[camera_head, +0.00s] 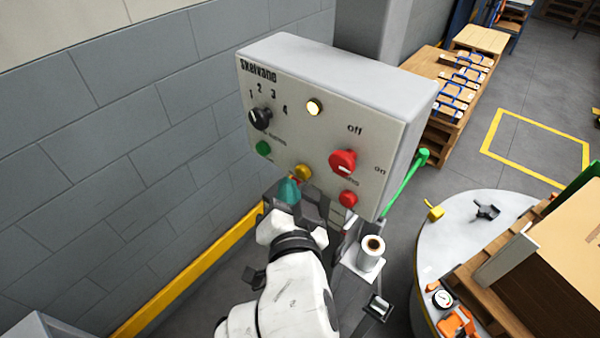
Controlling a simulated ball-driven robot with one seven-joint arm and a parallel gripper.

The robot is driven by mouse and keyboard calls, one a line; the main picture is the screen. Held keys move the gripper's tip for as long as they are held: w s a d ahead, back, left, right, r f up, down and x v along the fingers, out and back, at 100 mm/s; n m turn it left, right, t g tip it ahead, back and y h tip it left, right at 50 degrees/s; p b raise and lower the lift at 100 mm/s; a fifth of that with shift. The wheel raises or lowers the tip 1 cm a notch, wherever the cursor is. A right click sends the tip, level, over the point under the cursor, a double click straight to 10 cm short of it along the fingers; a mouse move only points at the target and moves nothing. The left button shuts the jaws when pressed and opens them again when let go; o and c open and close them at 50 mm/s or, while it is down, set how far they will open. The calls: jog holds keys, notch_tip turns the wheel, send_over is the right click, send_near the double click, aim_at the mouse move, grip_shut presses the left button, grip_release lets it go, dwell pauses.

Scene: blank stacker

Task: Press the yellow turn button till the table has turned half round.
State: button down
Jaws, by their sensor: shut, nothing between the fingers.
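The yellow turn button (303,172) sits low on the front of the grey control box, between the green button (264,148) and a red button (348,199). My gripper (294,181) is shut and empty, with its tip just below and left of the yellow button. I cannot tell whether it touches the button or whether the button is pushed in. The round grey table (455,222) stands at the right and bears a wooden pallet (487,281) with a brown box (575,240). Its right part is out of view.
The control box (330,75) also carries a black selector knob (260,118), a lit lamp (314,107) and a red on/off switch (343,161). A white roll (371,252) stands right of my arm. A yellow rail (190,275) runs along the grey wall.

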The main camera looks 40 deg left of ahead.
jog(key=shift+s+a+b, duration=0.2)
jog(key=shift+s+b, duration=0.95)
jog(key=shift+s, duration=1.35)
jog(key=w+d+f+g+h, duration=0.1)
jog(key=w+d+f+h, duration=0.3)
jog(key=d, duration=0.6)
jog(key=d+f+m+g+h, duration=0.1)
jog(key=d+f+h, duration=0.1)
jog(key=d+f, duration=0.65)
jog(key=w+d+f+g+h, duration=0.1)
jog(key=w+d+f+h, duration=0.25)
jog(key=d, duration=0.75)
jog(key=s+d+f+g+h, duration=0.1)
jog(key=s+d+f+g, duration=0.1)
jog(key=s+d+f, duration=0.35)
jog(key=s+d+f+g+h, duration=0.1)
jog(key=s+d+f+g, duration=0.15)
jog(key=d, duration=0.55)
jog(key=s+d+f+g, duration=0.1)
jog(key=s+d+g, duration=0.1)
jog(key=s, duration=0.5)
jog(key=s+d+f+g, duration=0.2)
jog(key=s+d, duration=0.3)
jog(key=s, duration=0.2)
jog(key=shift+s, duration=0.4)
jog(key=shift+f+y, duration=0.1)
jog(key=shift+y, duration=0.15)
